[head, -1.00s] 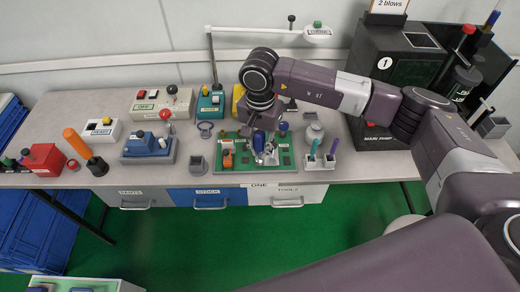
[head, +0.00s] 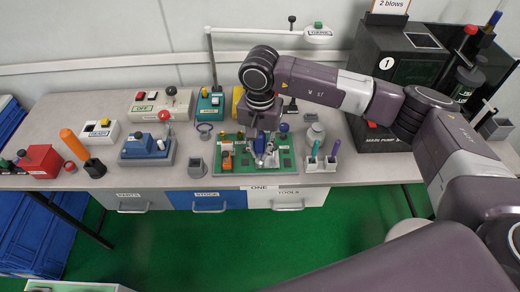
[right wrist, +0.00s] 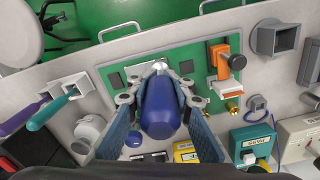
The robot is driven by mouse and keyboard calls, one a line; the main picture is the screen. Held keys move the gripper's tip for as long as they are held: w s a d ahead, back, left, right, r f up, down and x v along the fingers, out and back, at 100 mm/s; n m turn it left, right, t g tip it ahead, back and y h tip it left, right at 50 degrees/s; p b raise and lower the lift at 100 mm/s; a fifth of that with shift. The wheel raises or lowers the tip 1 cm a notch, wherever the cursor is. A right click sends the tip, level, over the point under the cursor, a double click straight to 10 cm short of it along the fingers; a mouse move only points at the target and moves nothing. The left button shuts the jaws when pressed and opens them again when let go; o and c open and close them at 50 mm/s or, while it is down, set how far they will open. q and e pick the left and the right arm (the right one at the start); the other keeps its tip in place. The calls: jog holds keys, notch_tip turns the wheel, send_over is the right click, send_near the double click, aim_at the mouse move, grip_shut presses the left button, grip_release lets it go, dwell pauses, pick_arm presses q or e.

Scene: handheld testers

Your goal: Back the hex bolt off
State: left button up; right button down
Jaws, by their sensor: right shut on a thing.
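My right gripper (right wrist: 158,108) is shut on a blue handle (right wrist: 162,108), seen between its fingers in the right wrist view. In the head view the blue handle (head: 260,143) stands over the green board (head: 230,180) on the table. A bright metal part (right wrist: 160,67) shows just beyond the handle. I cannot make out the hex bolt; the handle and fingers cover that part of the board. The board (right wrist: 112,78) also carries an orange lever (right wrist: 219,60) and small brass fittings (right wrist: 233,107). My left gripper is not in view.
A holder (head: 318,163) with purple and teal handles stands right of the board. A grey square cup (head: 197,168), a blue device (head: 148,150) and an orange-handled tool (head: 75,146) stand to the left. A black machine (head: 395,68) stands at the right.

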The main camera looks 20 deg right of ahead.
aim_at(260, 142)
jog(key=shift+n+b, duration=0.5)
jog(key=shift+n, duration=0.1)
jog(key=shift+f+n+b, duration=0.1)
jog(key=shift+n+b, duration=0.3)
jog(key=shift+n, duration=0.1)
jog(key=shift+n+b, duration=1.1)
jog(key=shift+n, duration=0.2)
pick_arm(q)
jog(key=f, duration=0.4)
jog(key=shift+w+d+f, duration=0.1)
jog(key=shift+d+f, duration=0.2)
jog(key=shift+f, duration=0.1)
pick_arm(e)
jog(key=shift+n, duration=0.3)
pick_arm(q)
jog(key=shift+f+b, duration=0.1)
jog(key=shift+b, duration=0.25)
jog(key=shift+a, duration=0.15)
pick_arm(e)
jog(key=shift+r, duration=0.2)
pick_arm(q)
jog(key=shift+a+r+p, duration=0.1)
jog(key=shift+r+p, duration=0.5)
pick_arm(e)
jog(key=shift+r, duration=1.7)
